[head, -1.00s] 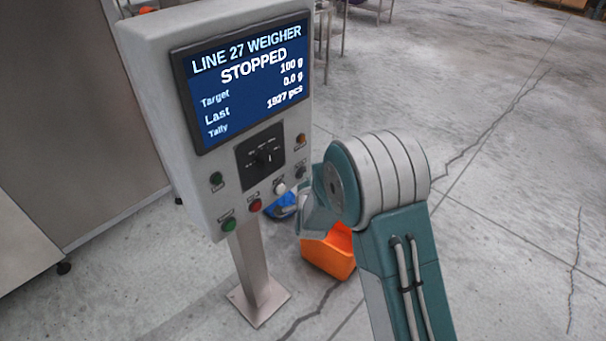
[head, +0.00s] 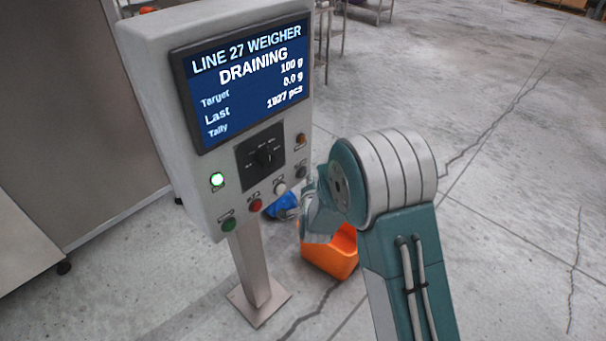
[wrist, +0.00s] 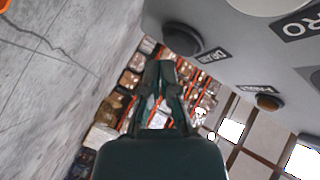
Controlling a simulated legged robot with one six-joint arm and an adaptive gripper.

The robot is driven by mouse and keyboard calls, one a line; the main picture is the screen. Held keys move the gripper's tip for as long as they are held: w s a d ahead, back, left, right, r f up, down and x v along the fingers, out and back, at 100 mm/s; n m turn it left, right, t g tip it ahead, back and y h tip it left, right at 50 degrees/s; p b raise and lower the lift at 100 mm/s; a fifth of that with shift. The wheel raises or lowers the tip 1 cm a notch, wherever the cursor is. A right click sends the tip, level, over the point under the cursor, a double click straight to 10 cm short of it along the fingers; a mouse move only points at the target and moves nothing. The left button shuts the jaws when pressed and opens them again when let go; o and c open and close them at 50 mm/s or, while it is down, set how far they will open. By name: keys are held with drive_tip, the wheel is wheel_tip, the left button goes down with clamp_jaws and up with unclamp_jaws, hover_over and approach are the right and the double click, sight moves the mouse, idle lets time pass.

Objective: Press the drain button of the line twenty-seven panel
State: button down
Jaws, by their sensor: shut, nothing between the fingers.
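The line 27 weigher panel (head: 150,100) is a grey box on a post. Its screen (head: 245,85) reads "DRAINING", with last weight 0.0 g. The dark drain button (head: 301,172) is at the right end of the lower row; in the wrist view the button (wrist: 182,40) has a "DRAIN" label (wrist: 212,57) beside it. My gripper (wrist: 165,68) is shut and empty, its fingertips close to the drain button and seemingly just off it. In the head view, my gripper (head: 310,195) is partly hidden by my wrist.
White (head: 280,188), red (head: 255,206) and green (head: 228,224) buttons sit along the row. An orange bin (head: 330,262) and a blue object (head: 280,208) are behind.

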drive_tip(key=shift+d, duration=0.1)
drive_tip(key=s+d, duration=0.1)
drive_tip(key=d, duration=0.1)
drive_tip(key=s+d, duration=0.1)
drive_tip(key=s, duration=0.1)
drive_tip(key=shift+d, duration=0.4)
drive_tip(key=shift+r, duration=0.1)
idle(0.7)
drive_tip(key=s+d+r+n+g, duration=0.2)
drive_tip(key=s+d+r, duration=0.2)
drive_tip(key=r, duration=0.3)
drive_tip(key=s+d+r+n+g, duration=0.2)
drive_tip(key=s+d+r+n, duration=0.15)
drive_tip(key=r, duration=0.35)
drive_tip(key=s+d+r+n+g, duration=0.1)
drive_tip(key=s+d+r+g, duration=0.1)
drive_tip(key=s, duration=0.6)
drive_tip(key=s+d+r+n+g+h, duration=0.1)
drive_tip(key=s+d+r+n, duration=0.1)
drive_tip(key=s, duration=0.6)
drive_tip(key=s+d+r+n+g+h, duration=0.1)
drive_tip(key=s+d, duration=0.3)
drive_tip(key=s, duration=0.5)
drive_tip(key=shift+r+g, duration=0.4)
drive_tip(key=shift+g, duration=0.4)
